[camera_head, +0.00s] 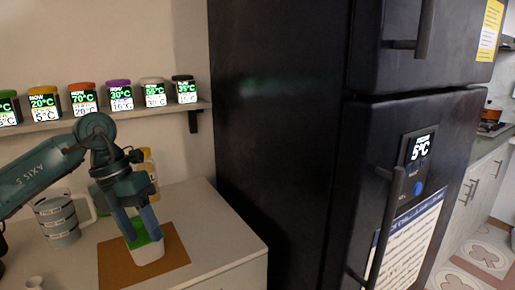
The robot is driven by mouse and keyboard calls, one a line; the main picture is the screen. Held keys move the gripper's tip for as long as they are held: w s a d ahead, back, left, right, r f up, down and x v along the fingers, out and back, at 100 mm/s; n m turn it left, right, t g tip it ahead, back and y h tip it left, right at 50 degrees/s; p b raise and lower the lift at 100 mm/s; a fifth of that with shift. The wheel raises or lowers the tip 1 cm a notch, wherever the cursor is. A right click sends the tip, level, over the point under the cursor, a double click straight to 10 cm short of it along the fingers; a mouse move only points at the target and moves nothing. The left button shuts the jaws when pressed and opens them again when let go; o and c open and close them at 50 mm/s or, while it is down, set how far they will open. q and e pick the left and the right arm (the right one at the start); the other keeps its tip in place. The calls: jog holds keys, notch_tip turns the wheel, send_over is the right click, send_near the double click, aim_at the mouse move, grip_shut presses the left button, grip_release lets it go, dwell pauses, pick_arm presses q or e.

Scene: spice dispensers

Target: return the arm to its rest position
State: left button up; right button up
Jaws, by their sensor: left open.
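My left arm comes in from the left over the counter. Its gripper (138,222) points down with its fingers spread at a white container (150,252) with green on top. The container stands on a brown mat (178,259). I cannot tell whether the fingers touch the container. My right gripper is not in view.
A shelf (150,115) on the wall holds several jars with displays. A measuring cup (62,218) stands left on the counter (215,230). A yellow-labelled bottle (147,165) is partly behind my gripper. A large black fridge (290,130) stands right of the counter.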

pick_arm(q)
jog(key=s+d+n+h+p, duration=0.2)
jog(key=s+d+n+h, duration=0.15)
jog(key=d+h, duration=0.65)
jog(key=s+d+n+h+p, duration=0.15)
jog(key=s+d+h, duration=0.4)
jog(key=d, duration=0.75)
jog(key=w+a+f+n+t+y+p, duration=0.1)
jog(key=a+f+n+t+y, duration=0.45)
jog(key=n+t, duration=0.5)
jog(key=w+a+f+n+t+y+p, duration=0.1)
jog(key=a+f+n+t+y, duration=0.45)
jog(key=n, duration=0.85)
jog(key=s+a+f+n+g+y, duration=0.2)
jog(key=s+f+n, duration=0.1)
jog(key=s+f, duration=0.3)
jog(key=s+a+f+n+g+y+p, duration=0.1)
jog(key=s+a+f+n+g+y, duration=0.1)
jog(key=s+f, duration=0.4)
notch_tip(320, 180, down, 4)
jog(key=shift+s+a+r+n+g, duration=0.2)
jog(key=shift+s+a+n+g, duration=0.1)
jog(key=shift+n, duration=0.55)
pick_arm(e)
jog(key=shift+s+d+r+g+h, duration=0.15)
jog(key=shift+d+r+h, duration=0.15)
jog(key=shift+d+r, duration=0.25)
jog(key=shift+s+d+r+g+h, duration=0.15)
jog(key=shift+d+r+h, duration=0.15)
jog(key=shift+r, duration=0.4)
